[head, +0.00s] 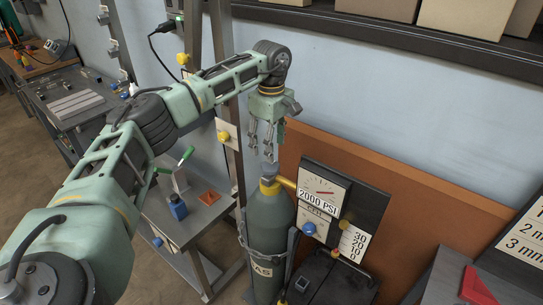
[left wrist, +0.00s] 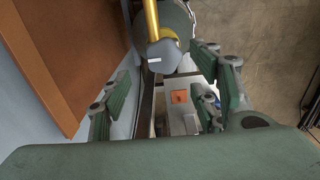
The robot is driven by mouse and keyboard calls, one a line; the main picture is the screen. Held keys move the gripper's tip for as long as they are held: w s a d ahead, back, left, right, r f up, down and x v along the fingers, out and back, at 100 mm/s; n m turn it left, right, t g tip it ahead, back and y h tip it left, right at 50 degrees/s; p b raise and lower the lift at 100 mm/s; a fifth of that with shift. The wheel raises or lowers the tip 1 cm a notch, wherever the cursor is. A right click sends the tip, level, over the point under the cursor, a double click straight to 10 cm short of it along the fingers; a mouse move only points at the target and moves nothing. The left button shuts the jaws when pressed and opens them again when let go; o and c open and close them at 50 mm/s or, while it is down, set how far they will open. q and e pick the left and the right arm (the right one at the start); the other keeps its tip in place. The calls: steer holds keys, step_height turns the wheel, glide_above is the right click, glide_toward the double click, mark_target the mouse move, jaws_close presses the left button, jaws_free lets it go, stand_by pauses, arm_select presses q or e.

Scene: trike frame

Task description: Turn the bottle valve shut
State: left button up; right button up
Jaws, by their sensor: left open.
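The grey-green gas bottle (head: 268,228) stands upright, with a brass neck and a grey valve knob (head: 268,171) on top. My left gripper (head: 268,155) points down just above the knob, with its fingers apart and nothing between them. In the left wrist view the knob (left wrist: 163,57), with a short white mark, lies ahead of the gap between the fingers (left wrist: 165,95). The yellow pipe (left wrist: 151,20) and the bottle's rounded top (left wrist: 181,20) show behind it. Contact between fingers and knob is not visible. My right gripper is not in view.
A gauge panel (head: 323,192) reading 2000 PSI stands right of the bottle, above a dark machine (head: 327,280). An orange-brown board (head: 400,183) is behind. A small grey table (head: 187,222) with a blue item and a green-handled tool stands left, beside a metal post.

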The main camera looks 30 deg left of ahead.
arm_select(q)
step_height(320, 180, up, 6)
stand_by(0.7)
